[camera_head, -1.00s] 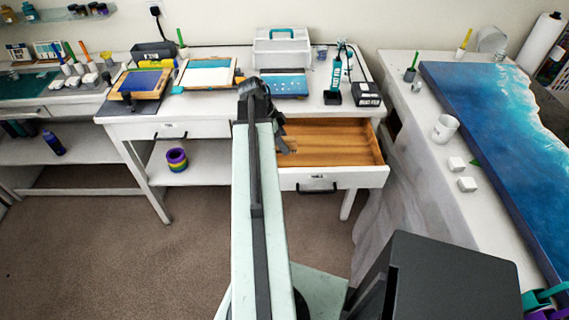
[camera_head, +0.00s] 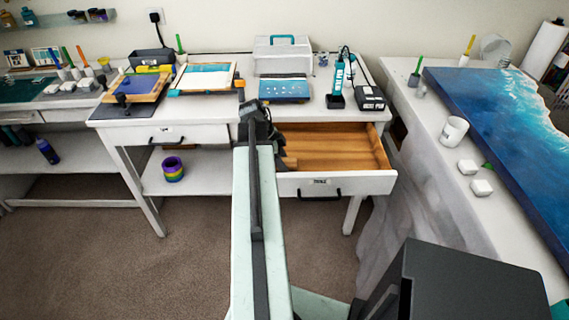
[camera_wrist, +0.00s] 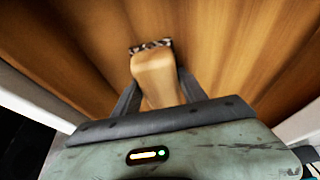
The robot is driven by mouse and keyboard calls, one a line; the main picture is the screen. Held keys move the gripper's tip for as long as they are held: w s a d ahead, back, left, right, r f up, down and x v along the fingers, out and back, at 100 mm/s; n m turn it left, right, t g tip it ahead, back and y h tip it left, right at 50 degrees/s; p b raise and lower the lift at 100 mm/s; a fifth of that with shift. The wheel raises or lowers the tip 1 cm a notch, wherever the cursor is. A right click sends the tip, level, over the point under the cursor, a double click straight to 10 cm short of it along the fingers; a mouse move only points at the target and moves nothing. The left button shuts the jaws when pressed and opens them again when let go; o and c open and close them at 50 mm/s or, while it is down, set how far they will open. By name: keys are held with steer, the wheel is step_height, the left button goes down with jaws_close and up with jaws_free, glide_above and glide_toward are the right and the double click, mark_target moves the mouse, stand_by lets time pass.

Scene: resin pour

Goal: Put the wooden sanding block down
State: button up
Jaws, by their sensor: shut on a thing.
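My gripper (camera_wrist: 157,88) is shut on the wooden sanding block (camera_wrist: 155,72), a pale wood piece with a dark speckled far end in the wrist view. The block is over the wooden floor of the open drawer (camera_wrist: 240,50); I cannot tell whether it touches the floor. In the head view my gripper (camera_head: 274,140) is at the left part of the open drawer (camera_head: 335,183), and my arm hides much of it and the block.
A second, shut drawer (camera_head: 188,135) is to the left. The desk top above holds a white toolbox (camera_head: 282,55), framed panels and a black box (camera_head: 370,98). A table with a blue resin slab (camera_head: 500,130) stands at the right. The drawer's right part looks empty.

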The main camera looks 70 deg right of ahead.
steer(key=o, duration=1.2)
steer(key=shift+f, duration=0.1)
steer(key=p+v, duration=1.1)
steer(key=shift+r, duration=0.4)
steer(key=shift+w+a+r+p, duration=0.1)
steer(key=shift+w+r+p, duration=0.15)
steer(key=shift+r+p, duration=0.05)
